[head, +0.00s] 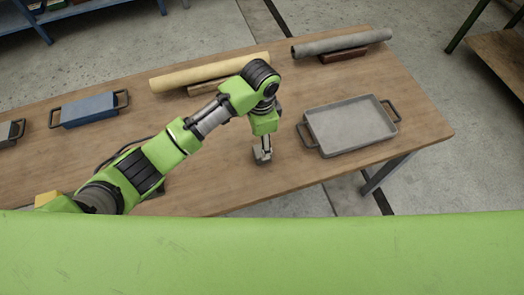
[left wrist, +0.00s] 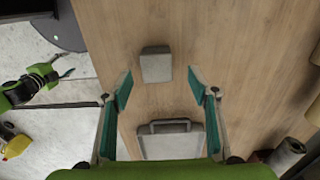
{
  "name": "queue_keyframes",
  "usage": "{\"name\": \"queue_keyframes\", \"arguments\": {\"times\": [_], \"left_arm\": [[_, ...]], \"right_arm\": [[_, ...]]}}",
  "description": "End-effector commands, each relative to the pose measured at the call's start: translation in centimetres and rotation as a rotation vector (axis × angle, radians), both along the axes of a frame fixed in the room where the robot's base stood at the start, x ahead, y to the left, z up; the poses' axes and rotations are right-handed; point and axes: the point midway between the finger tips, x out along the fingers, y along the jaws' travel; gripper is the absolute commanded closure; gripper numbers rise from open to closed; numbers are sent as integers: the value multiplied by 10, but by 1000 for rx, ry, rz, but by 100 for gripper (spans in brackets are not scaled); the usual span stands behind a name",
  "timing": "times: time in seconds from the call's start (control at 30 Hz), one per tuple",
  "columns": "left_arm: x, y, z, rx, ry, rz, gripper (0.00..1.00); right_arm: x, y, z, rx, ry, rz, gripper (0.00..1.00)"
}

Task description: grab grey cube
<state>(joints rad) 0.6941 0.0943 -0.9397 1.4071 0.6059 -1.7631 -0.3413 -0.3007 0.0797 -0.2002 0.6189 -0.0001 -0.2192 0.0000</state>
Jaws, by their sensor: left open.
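The grey cube (left wrist: 156,64) sits on the wooden table in the left wrist view, a little beyond my fingertips and roughly centred between them. My left gripper (left wrist: 160,85) is open with nothing between its teal-padded fingers. In the head view the left gripper (head: 262,150) points down over the table, left of the grey tray; the cube cannot be told apart from the gripper there. My right gripper (left wrist: 62,67) shows small at the left of the left wrist view, away from the table; its fingers are too small to read.
A grey tray (head: 350,112) with handles lies to the right of the left gripper. A blue-grey handled tray (head: 89,109) is at the left. A beige roll (head: 209,72) and a grey roll (head: 342,42) lie along the back edge. Bare table (head: 300,175) lies in front.

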Motion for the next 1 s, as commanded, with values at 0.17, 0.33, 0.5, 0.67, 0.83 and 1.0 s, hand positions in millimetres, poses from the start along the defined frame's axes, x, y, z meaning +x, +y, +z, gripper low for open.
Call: {"name": "queue_keyframes", "arguments": {"times": [0.17,0.33,0.5,0.67,0.83,1.0], "left_arm": [[-1,0,-12,1,1,-1,46],[-7,-3,-33,2,5,-1,46],[-7,-3,-56,1,0,0,46],[-7,-3,-62,-1,-1,-1,46],[-7,-3,-61,-1,-1,-2,54],[-7,-4,-61,-1,-1,-1,89]], "right_arm": [[1,0,3,0,-2,0,49],[2,0,13,0,-2,0,49],[1,0,15,0,-1,0,49],[1,0,15,0,0,-1,49],[1,0,15,0,-1,-1,49],[1,0,15,0,-1,-1,49]]}}
